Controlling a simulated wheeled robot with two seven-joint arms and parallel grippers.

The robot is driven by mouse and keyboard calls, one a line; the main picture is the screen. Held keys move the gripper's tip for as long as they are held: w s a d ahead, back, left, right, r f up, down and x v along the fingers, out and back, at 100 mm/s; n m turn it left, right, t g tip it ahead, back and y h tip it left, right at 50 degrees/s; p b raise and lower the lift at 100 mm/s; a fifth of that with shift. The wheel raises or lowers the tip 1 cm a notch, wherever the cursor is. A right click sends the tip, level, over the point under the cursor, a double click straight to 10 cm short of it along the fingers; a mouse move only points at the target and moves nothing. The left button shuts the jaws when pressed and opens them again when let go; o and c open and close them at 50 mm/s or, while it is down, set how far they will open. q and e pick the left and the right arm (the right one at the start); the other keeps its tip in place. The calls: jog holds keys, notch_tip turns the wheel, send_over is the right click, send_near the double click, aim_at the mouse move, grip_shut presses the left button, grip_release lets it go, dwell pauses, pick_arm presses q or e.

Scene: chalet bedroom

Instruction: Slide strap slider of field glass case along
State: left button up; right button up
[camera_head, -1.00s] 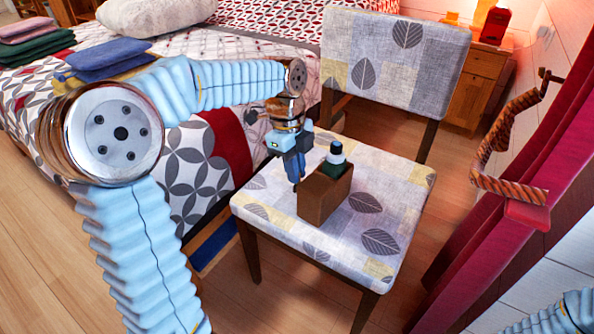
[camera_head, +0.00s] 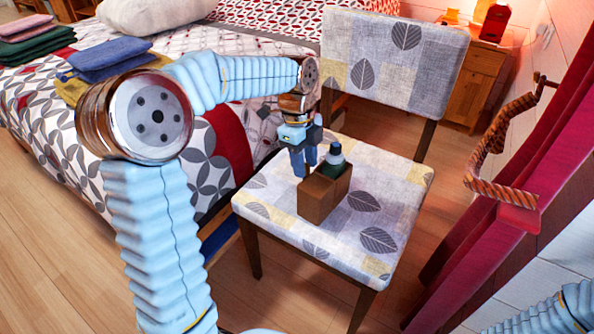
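A brown open-topped case (camera_head: 314,204) stands upright on the chair seat, with a dark green bottle-like object with a pale cap (camera_head: 334,160) in or behind it. I take this brown case to be the field glass case; no strap or slider can be made out on it at this size. My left gripper (camera_head: 304,172) points down just behind the case's upper left edge, its two blue fingers slightly apart, with nothing visible between them. Whether the fingertips touch the case cannot be told. My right gripper is out of view; only part of my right arm shows at the bottom right.
The patterned chair (camera_head: 375,225) has free seat around the case, and its backrest (camera_head: 395,60) rises behind. A bed (camera_head: 60,125) with folded cloths lies left. A nightstand (camera_head: 480,80) stands behind.

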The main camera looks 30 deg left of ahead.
pick_arm(q)
jog(key=shift+r, duration=0.1)
jog(key=r+p, duration=0.3)
jog(key=a+r+p, duration=0.1)
jog(key=r+p, duration=0.1)
jog(key=shift+r+p, duration=0.35)
